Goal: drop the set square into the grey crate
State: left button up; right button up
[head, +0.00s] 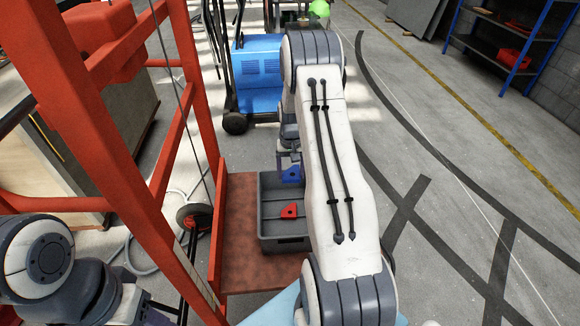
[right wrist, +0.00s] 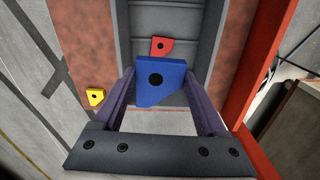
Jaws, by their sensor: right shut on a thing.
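A blue set square (head: 292,174) with a round dark hole is held by my right gripper (head: 289,160). In the right wrist view the blue set square (right wrist: 160,80) sits between the two fingers of the right gripper (right wrist: 162,82), which is shut on it. The grey crate (head: 285,244) is below, and the piece hangs over its inside. A red set square (head: 289,211) lies on the crate floor; it also shows in the right wrist view (right wrist: 161,46). My right arm covers the crate's right part in the head view. My left gripper is out of the picture.
The crate stands on a reddish-brown platform (head: 240,272). A yellow set square (right wrist: 96,97) lies beside the crate in the right wrist view. A red metal frame (head: 130,165) rises left of the platform. A blue machine (head: 258,75) stands behind.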

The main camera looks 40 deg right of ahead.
aim_at(291, 175)
notch_tip(291, 175, down, 6)
jog(key=b, duration=0.4)
jog(key=shift+r, duration=0.15)
jog(key=o, duration=1.4)
jog(key=shift+r, duration=0.1)
notch_tip(291, 175, up, 10)
jog(key=shift+r, duration=0.15)
